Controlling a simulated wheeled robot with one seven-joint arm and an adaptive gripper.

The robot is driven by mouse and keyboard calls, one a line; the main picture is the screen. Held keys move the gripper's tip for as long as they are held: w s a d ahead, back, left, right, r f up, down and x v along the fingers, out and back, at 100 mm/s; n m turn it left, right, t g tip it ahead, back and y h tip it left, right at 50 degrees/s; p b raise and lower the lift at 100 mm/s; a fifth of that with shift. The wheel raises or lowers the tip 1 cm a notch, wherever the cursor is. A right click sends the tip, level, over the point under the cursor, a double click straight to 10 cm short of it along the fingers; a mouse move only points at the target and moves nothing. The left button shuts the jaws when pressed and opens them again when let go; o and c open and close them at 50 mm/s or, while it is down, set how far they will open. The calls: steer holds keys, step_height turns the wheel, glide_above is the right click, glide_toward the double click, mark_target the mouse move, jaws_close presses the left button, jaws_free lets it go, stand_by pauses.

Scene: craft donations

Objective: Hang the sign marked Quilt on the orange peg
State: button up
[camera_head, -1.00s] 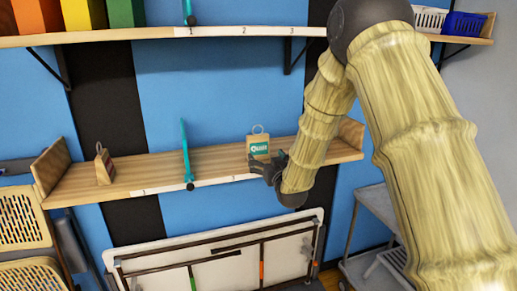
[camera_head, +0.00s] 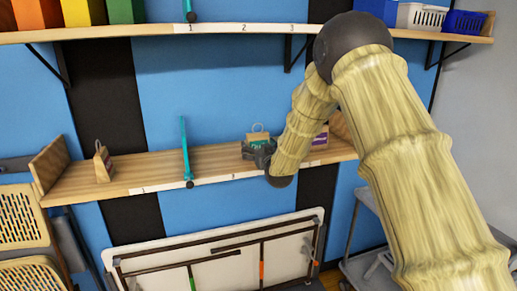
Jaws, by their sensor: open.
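The Quilt sign (camera_head: 257,138), a tan stand-up sign with a wire loop on top, stands on the lower wooden shelf. My gripper (camera_head: 253,151) is open, right in front of it, and hides most of its teal label. I cannot tell whether the fingers touch it. A small upright orange piece (camera_head: 262,270) shows on the leaning white panel below the shelf; I cannot tell whether it is the orange peg.
The lower shelf (camera_head: 215,160) also holds another tan sign (camera_head: 103,163) at left, a teal upright divider (camera_head: 185,150), and a purple-labelled sign (camera_head: 320,139) right of my gripper. The upper shelf (camera_head: 150,33) runs above. A white panel (camera_head: 215,265) leans below.

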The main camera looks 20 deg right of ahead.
steer(key=c, duration=0.7)
steer(key=shift+c, duration=0.2)
steer(key=shift+r, duration=0.15)
steer(key=shift+r, duration=1.35)
steer(key=s+b, duration=0.2)
steer(key=s, duration=1.4)
steer(key=shift+d, duration=0.3)
steer(key=shift+f, duration=0.1)
